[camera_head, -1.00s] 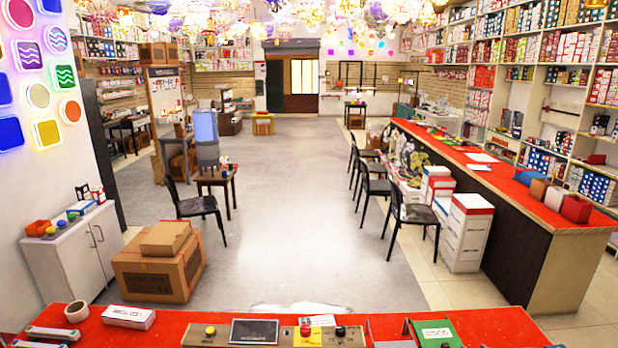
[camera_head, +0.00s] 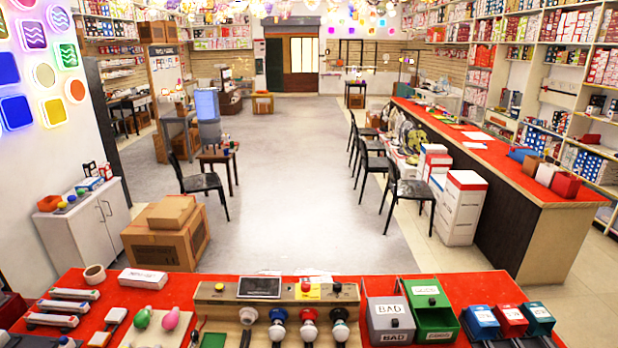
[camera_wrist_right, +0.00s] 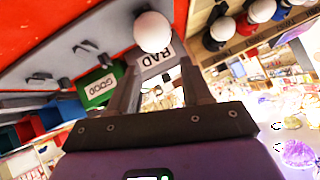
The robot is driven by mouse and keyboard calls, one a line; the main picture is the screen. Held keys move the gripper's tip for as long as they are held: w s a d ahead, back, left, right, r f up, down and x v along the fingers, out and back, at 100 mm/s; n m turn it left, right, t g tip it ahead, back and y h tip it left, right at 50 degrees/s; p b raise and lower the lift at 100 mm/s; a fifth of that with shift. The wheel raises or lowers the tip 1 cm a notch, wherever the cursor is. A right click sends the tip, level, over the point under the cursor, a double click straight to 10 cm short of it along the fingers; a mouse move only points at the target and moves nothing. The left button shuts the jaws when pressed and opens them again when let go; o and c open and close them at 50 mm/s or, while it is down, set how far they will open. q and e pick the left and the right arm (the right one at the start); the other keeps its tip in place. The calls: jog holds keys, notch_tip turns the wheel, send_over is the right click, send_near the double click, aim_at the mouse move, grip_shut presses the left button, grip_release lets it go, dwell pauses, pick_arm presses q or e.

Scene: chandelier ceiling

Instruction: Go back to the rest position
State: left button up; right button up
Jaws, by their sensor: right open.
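My right gripper (camera_wrist_right: 160,85) shows in the right wrist view, its two fingers apart. A white round bulb (camera_wrist_right: 153,32) appears just past the fingertips, beside the grey box marked BAD (camera_wrist_right: 158,62); I cannot tell what it rests on. No arm or gripper shows in the head view, so my left gripper is out of sight.
A red-topped table (camera_head: 215,290) spans the front. On it are a wooden test board (camera_head: 225,295) with several bulbs, the grey BAD box (camera_head: 391,312), a green box (camera_head: 433,318) and small coloured bins (camera_head: 510,318). Open floor (camera_head: 290,200) lies beyond.

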jog(key=s+a+f+g+y, duration=0.1)
jog(key=s+a+f+g, duration=0.2)
jog(key=s+a+f, duration=0.3)
jog(key=s+a+f+g+y, duration=0.1)
jog(key=s+a+f+g, duration=0.15)
jog(key=s+a, duration=0.45)
jog(key=s+a+f+g, duration=0.2)
jog(key=s+a, duration=0.1)
jog(key=s, duration=0.5)
jog(key=s+a+f+g, duration=0.2)
jog(key=s+a, duration=0.2)
jog(key=s, duration=0.3)
notch_tip(320, 180, down, 10)
jog(key=w+b, duration=0.1)
jog(key=b, duration=0.9)
jog(key=shift+d+r+m, duration=0.2)
jog(key=shift+d+m, duration=0.05)
jog(key=shift+m, duration=0.15)
